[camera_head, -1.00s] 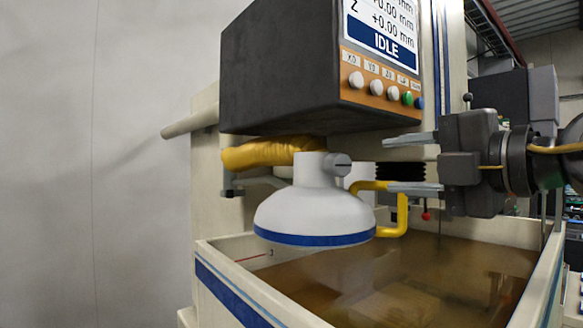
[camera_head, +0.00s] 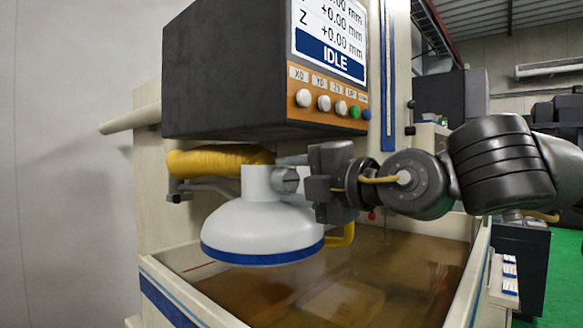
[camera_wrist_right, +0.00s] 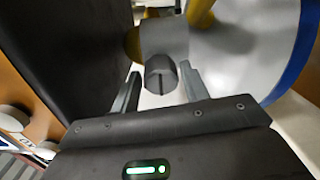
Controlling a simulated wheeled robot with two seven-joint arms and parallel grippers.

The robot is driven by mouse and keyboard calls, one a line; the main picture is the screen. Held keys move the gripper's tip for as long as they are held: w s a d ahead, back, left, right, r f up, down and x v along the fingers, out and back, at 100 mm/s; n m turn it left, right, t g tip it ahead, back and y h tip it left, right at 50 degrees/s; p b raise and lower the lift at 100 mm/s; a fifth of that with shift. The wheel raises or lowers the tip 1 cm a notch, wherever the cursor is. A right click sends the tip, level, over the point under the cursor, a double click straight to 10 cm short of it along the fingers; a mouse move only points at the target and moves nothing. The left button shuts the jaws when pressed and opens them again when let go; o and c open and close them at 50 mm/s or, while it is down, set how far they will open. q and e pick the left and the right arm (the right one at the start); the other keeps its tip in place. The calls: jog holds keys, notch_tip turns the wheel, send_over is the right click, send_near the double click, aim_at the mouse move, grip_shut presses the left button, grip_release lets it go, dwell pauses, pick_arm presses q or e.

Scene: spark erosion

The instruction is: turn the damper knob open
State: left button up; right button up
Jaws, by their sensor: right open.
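The damper knob (camera_head: 286,180) is a small grey knob on the side of the neck of a white hood (camera_head: 262,225) with a blue rim band. In the right wrist view the knob (camera_wrist_right: 160,76) shows end-on, with a dark line across its face. My right gripper (camera_head: 296,180) has reached the knob from the right. In the right wrist view its open fingers (camera_wrist_right: 161,82) stand on either side of the knob, with a visible gap at the left finger; contact at the right finger is hard to tell. My left gripper is not in view.
A dark control box (camera_head: 235,75) with an IDLE screen and buttons hangs just above the hood. A yellow hose (camera_head: 215,161) runs behind the neck. Below is a tank (camera_head: 180,300) of brown liquid. A yellow pipe (camera_head: 345,235) bends behind the hood.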

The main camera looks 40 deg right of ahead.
jog(key=shift+w+a, duration=0.1)
jog(key=shift+w, duration=0.7)
